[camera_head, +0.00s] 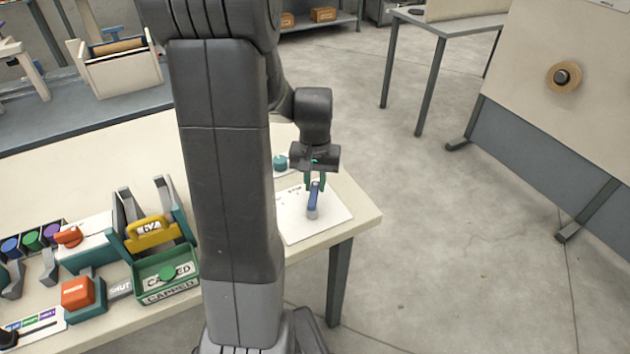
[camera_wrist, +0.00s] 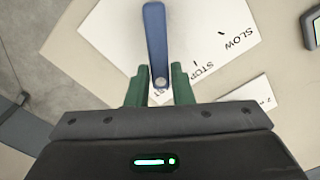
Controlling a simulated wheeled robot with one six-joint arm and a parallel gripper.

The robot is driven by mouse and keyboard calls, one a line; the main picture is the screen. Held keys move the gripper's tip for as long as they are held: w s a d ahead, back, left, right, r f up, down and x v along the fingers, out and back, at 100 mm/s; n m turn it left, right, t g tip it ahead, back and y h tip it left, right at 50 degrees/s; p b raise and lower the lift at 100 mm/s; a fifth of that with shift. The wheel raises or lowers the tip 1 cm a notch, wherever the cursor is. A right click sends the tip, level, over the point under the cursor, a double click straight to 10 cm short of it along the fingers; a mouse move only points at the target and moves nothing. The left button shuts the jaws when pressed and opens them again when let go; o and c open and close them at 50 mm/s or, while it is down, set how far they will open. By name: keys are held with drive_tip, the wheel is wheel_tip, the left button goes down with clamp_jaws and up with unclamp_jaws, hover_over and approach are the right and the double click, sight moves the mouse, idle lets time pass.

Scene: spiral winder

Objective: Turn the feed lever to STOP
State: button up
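The feed lever (camera_head: 313,200) is a blue bar on a white plate (camera_head: 335,222) at the table's right end. In the wrist view the lever (camera_wrist: 155,42) runs down from the top, and its near end has a round grey pin. Contact cannot be told.
A small teal round object (camera_head: 281,163) stands just behind the plate. A green tray marked CAPPED (camera_head: 165,275) and a yellow-handled part (camera_head: 152,233) stand left of my arm.

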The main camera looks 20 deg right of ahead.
clamp_jaws()
drive_tip(key=shift+a+n, duration=0.1)
drive_tip(key=shift+n, duration=0.2)
drive_tip(key=n, duration=0.1)
drive_tip(key=a+n, duration=0.1)
drive_tip(key=n, duration=0.1)
drive_tip(key=shift+w+a, duration=0.15)
drive_tip(key=shift+w, duration=0.2)
drive_tip(key=shift+a+n, duration=0.4)
drive_tip(key=shift+n, duration=0.45)
drive_tip(key=shift+a+n, duration=0.35)
drive_tip(key=shift+n, duration=0.5)
drive_tip(key=o, duration=0.5)
unclamp_jaws()
